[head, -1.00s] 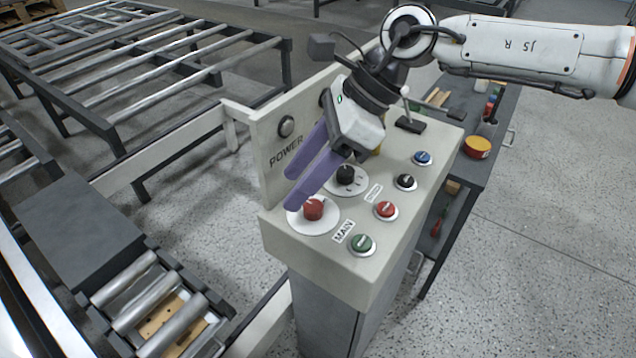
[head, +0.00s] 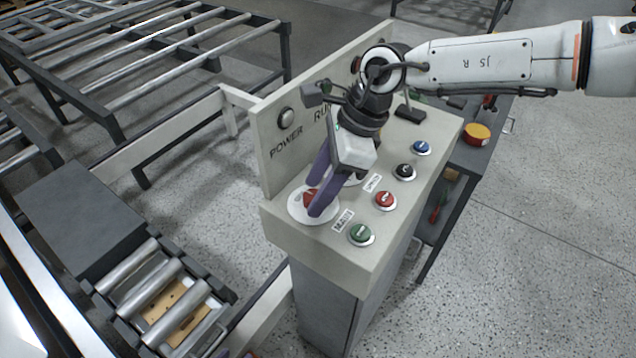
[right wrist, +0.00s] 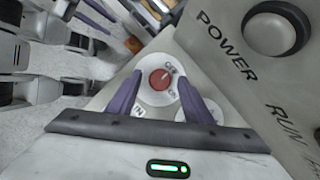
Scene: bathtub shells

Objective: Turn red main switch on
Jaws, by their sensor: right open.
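The red main switch (head: 309,197) is a red knob on a round white plate at the near left corner of the control panel, close to the MAIN label (head: 343,220). My right gripper (head: 314,198) is open, pointing down at the switch, with its purple fingers on either side of the knob. In the right wrist view the red knob (right wrist: 160,79) shows between the two fingertips, with a gap visible around it. Whether either finger touches it cannot be told. Small purple tips of my left gripper (head: 236,354) show at the bottom edge of the head view.
The panel also carries a green button (head: 361,235), a red button (head: 385,200), a black button (head: 404,172) and a blue button (head: 422,148). An upright back plate (head: 275,150) marked POWER stands beside the switch. Roller conveyors (head: 150,290) lie to the left.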

